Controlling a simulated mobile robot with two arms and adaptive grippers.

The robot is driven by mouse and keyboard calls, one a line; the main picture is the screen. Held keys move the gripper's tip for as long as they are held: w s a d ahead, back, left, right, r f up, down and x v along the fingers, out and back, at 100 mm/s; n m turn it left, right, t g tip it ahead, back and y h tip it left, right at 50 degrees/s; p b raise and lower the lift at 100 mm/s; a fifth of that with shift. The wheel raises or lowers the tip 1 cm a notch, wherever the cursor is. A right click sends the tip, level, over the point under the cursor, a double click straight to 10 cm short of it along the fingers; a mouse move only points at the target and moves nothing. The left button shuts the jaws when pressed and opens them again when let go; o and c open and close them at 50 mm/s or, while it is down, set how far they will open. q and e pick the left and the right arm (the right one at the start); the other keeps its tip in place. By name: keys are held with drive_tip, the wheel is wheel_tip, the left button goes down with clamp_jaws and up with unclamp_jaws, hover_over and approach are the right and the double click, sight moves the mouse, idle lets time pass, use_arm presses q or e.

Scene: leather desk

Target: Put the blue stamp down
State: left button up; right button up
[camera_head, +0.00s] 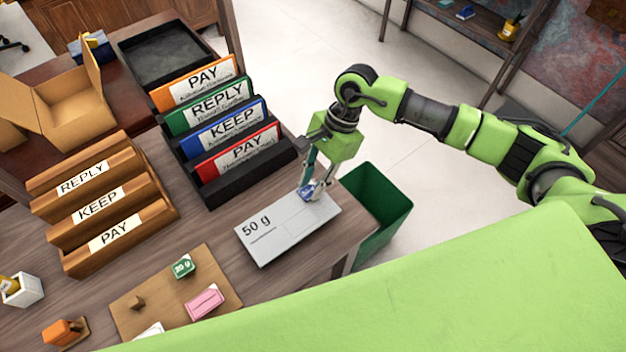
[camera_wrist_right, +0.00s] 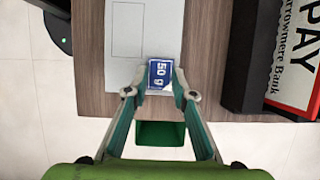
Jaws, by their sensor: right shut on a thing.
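The blue stamp (camera_head: 306,190) carries a white "50 g" label, which reads clearly in the right wrist view (camera_wrist_right: 162,74). My right gripper (camera_head: 311,192) is shut on it, with one finger on each side. The stamp is at the upper right end of the white envelope (camera_head: 265,236) marked "50 g", near the desk's edge. I cannot tell whether the stamp touches the envelope. In the right wrist view the stamp is at the edge of the envelope (camera_wrist_right: 125,40). My left gripper is not in view.
A dark rack of PAY, REPLY and KEEP folders (camera_head: 222,125) stands behind the envelope. A wooden letter rack (camera_head: 100,205) is at left. A board (camera_head: 225,285) holds a green 20 g stamp (camera_head: 183,267) and a pink one (camera_head: 205,302). A green bin (camera_head: 375,205) stands beyond the desk edge.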

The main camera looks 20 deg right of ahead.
drive_tip(key=shift+f, duration=0.25)
drive_tip(key=o, duration=1)
drive_tip(key=shift+r, duration=0.1)
drive_tip(key=shift+r+p, duration=0.35)
drive_tip(key=shift+p, duration=0.05)
drive_tip(key=b+v, duration=0.3)
drive_tip(key=v, duration=0.8)
drive_tip(key=shift+w+d+r, duration=0.1)
drive_tip(key=shift+d+r, duration=0.05)
drive_tip(key=shift+r, duration=0.25)
